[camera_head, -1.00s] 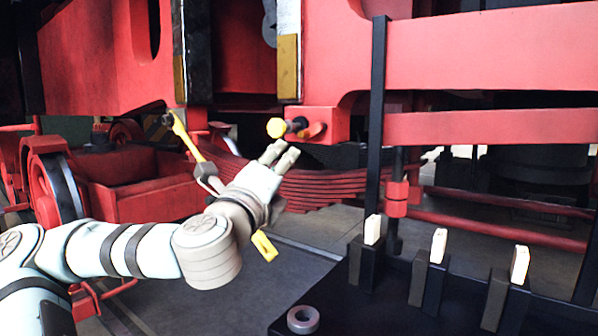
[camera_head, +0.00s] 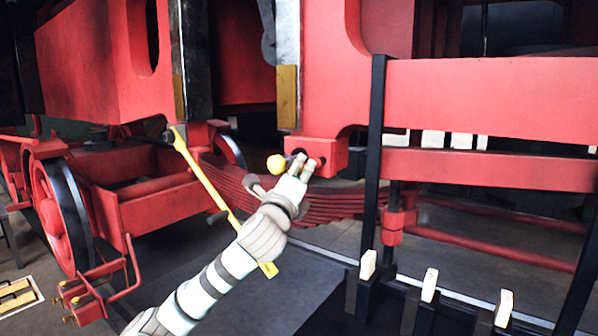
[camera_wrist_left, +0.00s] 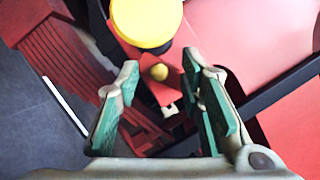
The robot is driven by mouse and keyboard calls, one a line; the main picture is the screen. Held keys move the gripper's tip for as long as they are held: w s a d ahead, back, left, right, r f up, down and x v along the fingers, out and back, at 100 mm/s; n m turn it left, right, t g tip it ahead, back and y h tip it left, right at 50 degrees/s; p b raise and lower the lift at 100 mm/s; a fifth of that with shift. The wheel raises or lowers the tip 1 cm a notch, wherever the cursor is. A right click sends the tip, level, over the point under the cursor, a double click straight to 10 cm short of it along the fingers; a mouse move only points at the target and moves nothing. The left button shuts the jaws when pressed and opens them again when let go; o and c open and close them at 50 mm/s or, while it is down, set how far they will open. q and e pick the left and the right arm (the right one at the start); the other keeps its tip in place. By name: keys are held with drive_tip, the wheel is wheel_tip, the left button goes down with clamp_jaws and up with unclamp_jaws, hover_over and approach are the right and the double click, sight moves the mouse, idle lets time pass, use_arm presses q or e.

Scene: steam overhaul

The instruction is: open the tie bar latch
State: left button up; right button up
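A red block (camera_head: 328,154) juts from the red locomotive frame, with a round yellow end (camera_head: 276,164) at its left. A small red piece with a brass knob, which looks like the latch, shows in the left wrist view (camera_wrist_left: 160,73), between and beyond the fingers. The yellow end (camera_wrist_left: 146,20) is large above it there. My left gripper (camera_head: 304,162) is at the block's front, its fingertips covering part of it. Its fingers (camera_wrist_left: 162,90) are apart, with nothing visibly held; contact with the knob cannot be told. My right gripper is not in view.
A long yellow bar (camera_head: 205,182) slants down behind my left arm. A black upright (camera_head: 374,150) stands right of the block. Several pale-topped black posts (camera_head: 428,285) stand at the lower right. A red leaf spring (camera_head: 330,205) lies behind the gripper.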

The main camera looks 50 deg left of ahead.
use_arm(q)
clamp_jaws()
drive_tip(key=shift+d+n+g+p, duration=0.15)
drive_tip(key=shift+n+g+p, duration=0.25)
drive_tip(key=shift+n+p, duration=0.65)
drive_tip(key=shift+w+d+f+n+g+h+p, duration=0.15)
drive_tip(key=shift+d+n+g+h+p, duration=0.25)
drive_tip(key=shift+n+p, duration=1.15)
drive_tip(key=shift+d+f+n+g+h+p, duration=0.15)
drive_tip(key=shift+n+g+p, duration=0.65)
drive_tip(key=shift+p, duration=1.2)
drive_tip(key=shift+w+d+f+n+g+h+p, duration=0.1)
drive_tip(key=shift+d+n+g+h+p, duration=0.2)
drive_tip(key=shift+n+p, duration=1.35)
unclamp_jaws()
